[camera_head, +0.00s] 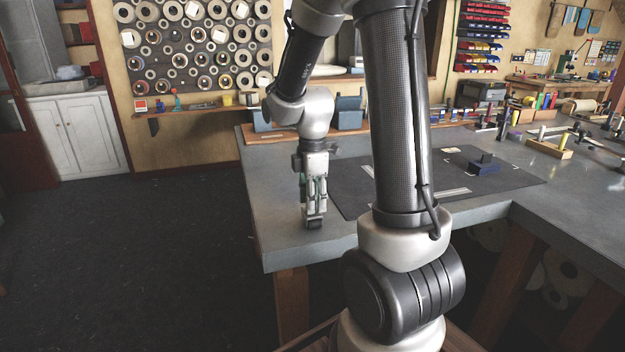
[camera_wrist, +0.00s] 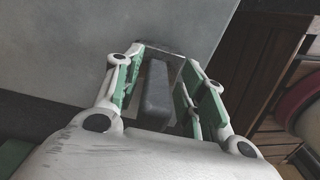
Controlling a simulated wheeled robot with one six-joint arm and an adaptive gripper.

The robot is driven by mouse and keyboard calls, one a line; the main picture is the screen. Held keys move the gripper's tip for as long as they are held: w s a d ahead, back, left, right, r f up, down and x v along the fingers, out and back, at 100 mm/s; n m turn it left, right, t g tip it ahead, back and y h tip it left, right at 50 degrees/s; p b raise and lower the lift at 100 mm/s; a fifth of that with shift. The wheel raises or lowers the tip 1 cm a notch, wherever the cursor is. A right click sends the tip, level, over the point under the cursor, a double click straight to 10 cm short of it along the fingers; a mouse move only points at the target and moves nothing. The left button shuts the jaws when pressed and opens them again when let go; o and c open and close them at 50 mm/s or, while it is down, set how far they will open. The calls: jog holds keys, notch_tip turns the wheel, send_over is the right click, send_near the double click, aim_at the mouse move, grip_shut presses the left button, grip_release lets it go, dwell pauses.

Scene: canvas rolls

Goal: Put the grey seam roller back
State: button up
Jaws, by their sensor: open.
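My gripper (camera_head: 314,212) points down at the left front part of the grey workbench (camera_head: 285,240). In the wrist view my gripper (camera_wrist: 163,70) is open, with green-lined fingers on both sides of a dark grey rounded bar (camera_wrist: 157,88). The bar looks like the handle of the grey seam roller; its lower part is hidden by the gripper. I see a gap on its right side; I cannot tell whether the left finger touches it. In the head view the fingers hide most of it.
Grey-blue bins (camera_head: 348,112) stand along the back edge. Small tools and a wooden tray (camera_head: 543,145) crowd the right side. The bench's left front corner is clear.

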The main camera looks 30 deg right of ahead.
notch_tip(320, 180, up, 12)
jog(key=shift+f, duration=0.25)
jog(key=s+a+r+m+t, duration=0.1)
jog(key=s+r+m+t, duration=0.1)
jog(key=s+m, duration=0.5)
jog(key=s+a+r+m+t, duration=0.2)
jog(key=s+m, duration=0.5)
jog(key=s, duration=0.2)
jog(key=shift+s+r+m, duration=0.2)
jog(key=shift+m, duration=0.2)
